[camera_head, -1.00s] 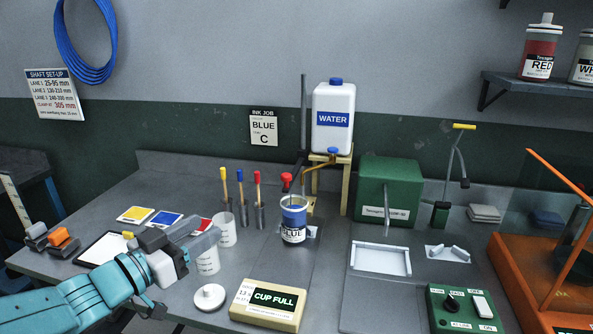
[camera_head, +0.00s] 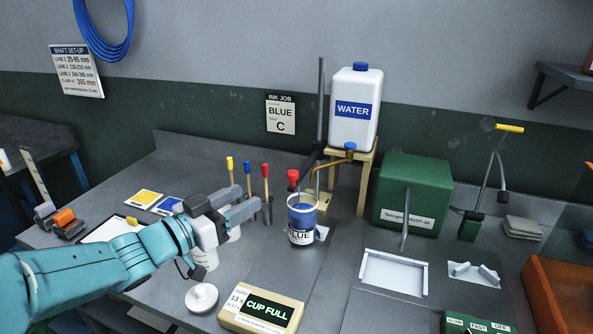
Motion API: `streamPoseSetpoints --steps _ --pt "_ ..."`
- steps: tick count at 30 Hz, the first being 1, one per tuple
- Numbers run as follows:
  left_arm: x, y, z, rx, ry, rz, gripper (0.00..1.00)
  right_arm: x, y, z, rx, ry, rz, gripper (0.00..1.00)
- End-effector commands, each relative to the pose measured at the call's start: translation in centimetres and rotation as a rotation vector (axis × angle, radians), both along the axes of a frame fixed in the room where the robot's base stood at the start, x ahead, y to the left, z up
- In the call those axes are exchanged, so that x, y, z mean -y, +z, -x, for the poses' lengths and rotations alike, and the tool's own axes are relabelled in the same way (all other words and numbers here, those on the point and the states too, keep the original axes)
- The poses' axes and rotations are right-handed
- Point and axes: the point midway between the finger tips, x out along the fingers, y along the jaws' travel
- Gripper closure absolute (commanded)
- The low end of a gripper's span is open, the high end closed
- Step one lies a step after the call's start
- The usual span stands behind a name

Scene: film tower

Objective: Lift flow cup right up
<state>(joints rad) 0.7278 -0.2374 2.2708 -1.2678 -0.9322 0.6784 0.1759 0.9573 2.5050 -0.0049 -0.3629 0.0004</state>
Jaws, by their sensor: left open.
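The blue-labelled cup (camera_head: 301,222), lettered BLUE, stands upright on the bench in the middle of the head view. A thin rod or handle rises from it. My left gripper (camera_head: 250,200) is open, to the left of this cup and apart from it, with nothing between its fingers. White cups (camera_head: 205,257) stand under and behind my left gripper and are partly hidden by it. I cannot tell which object is the flow cup. My right gripper does not show.
A white water jug (camera_head: 354,110) stands on a wooden stand (camera_head: 364,180) behind the blue cup. Colour-tipped sticks (camera_head: 248,178) stand behind my gripper. A CUP FULL block (camera_head: 262,309) and white lid (camera_head: 201,298) lie in front. A green box (camera_head: 412,190) stands right.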

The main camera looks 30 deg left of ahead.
Motion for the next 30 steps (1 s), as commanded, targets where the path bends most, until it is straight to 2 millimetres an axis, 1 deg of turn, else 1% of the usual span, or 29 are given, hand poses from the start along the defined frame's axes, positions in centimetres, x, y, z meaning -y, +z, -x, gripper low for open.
streamPoseSetpoints --steps 1,5,12,15,18,21,24,30 --pt "0.4 0.0 -1.0 0.0 -0.007 0.003 0.5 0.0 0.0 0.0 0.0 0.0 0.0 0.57" --pt "1.0 0.0 -3.9 -0.001 -0.008 0.003 0.5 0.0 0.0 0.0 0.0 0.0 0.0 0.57" --pt "1.9 0.0 -9.6 -0.002 -0.004 0.003 0.5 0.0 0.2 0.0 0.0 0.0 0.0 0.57" --pt "2.2 0.0 -11.5 -0.003 -0.004 0.001 0.5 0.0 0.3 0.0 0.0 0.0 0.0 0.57" --pt "2.4 0.0 -13.0 -0.001 -0.002 0.002 0.5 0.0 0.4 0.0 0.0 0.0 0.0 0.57" --pt "2.6 0.0 -14.0 -0.002 -0.002 0.001 0.5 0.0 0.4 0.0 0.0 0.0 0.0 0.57" --pt "2.6 0.0 -14.4 -0.002 0.0 0.001 0.5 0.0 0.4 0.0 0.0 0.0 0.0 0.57" --pt "2.6 0.0 -14.6 -0.001 0.0 0.001 0.5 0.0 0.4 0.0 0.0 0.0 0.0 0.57"
